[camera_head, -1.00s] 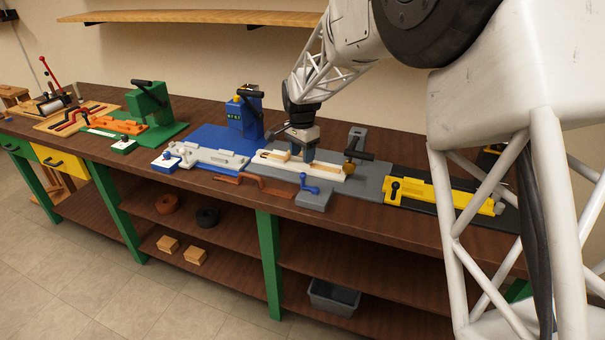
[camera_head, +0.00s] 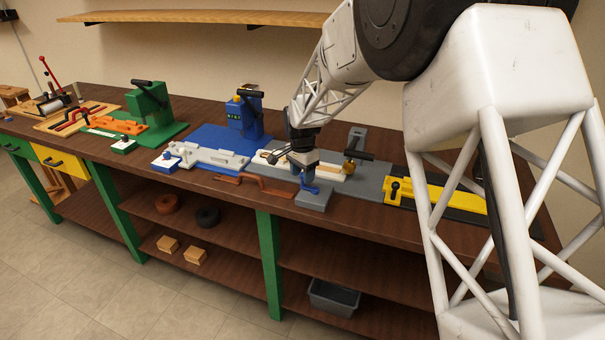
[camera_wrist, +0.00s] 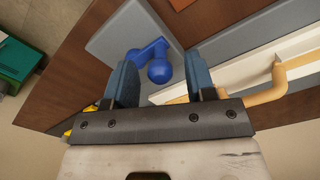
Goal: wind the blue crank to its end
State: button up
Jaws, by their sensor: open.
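The blue crank (camera_head: 309,189) sits on a grey block at the front of the grey fixture, near the table's front edge. In the wrist view the crank (camera_wrist: 158,62) shows a round knob and an arm, lying between and just beyond my fingertips. My gripper (camera_head: 305,178) is over the crank in the head view, pointing down. Its two blue-grey fingers (camera_wrist: 158,82) are apart with the knob in the gap. I cannot tell whether a finger touches the knob. In the head view the gripper partly hides the crank.
The grey block (camera_head: 316,202) carries the crank. A cream saddle piece (camera_head: 330,172) lies behind it on the grey fixture. A yellow fixture (camera_head: 430,197) is to the right. A blue fixture (camera_head: 222,140) stands further left.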

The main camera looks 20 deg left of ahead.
jog(key=shift+c, duration=0.4)
jog(key=c, duration=0.9)
jog(key=shift+o, duration=0.2)
